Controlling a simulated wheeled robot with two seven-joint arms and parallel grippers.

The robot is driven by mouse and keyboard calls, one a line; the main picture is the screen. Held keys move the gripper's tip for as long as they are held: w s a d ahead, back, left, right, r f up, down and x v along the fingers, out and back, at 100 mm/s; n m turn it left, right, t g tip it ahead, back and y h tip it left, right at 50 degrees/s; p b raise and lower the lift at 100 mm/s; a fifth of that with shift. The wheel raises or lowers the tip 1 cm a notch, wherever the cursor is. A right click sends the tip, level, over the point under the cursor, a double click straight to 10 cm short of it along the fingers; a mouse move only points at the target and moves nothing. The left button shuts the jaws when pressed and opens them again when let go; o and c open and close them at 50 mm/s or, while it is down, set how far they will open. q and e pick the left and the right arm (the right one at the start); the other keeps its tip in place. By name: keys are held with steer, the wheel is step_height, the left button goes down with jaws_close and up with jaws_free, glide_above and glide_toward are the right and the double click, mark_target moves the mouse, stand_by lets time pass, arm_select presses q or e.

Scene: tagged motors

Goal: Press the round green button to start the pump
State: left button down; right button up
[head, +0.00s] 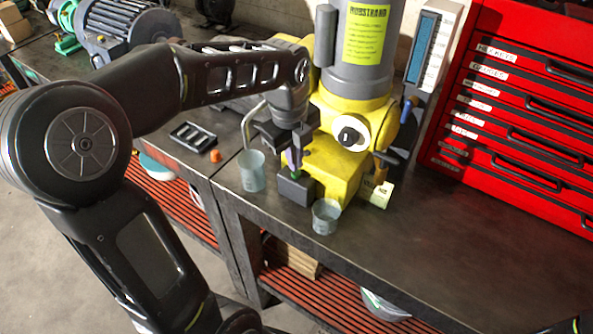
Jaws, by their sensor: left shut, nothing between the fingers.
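The yellow and grey pump (343,165) stands on the dark workbench, with a yellow-green label on its grey upper body. A small dark box (295,190) sits at its front left foot. The green button (295,174) shows as a small green patch on top of that box, mostly hidden by my fingers. My left gripper (293,163) points down with its fingers shut and empty, right over the green button. I cannot tell whether the fingertips touch it. My right gripper is not in view.
Two translucent cups stand close by, one left of the box (251,170) and one in front right (326,216). A black tray (193,137) and small orange cap (215,156) lie to the left. A red tool chest (510,120) stands right. The bench's front right is clear.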

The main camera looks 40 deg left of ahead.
arm_select(q)
steer(key=shift+f, duration=0.15)
steer(key=shift+f+b, duration=0.75)
steer(key=shift+f, duration=0.15)
steer(key=shift+r, duration=0.2)
steer(key=shift+r+p, duration=0.45)
steer(key=shift+p, duration=0.1)
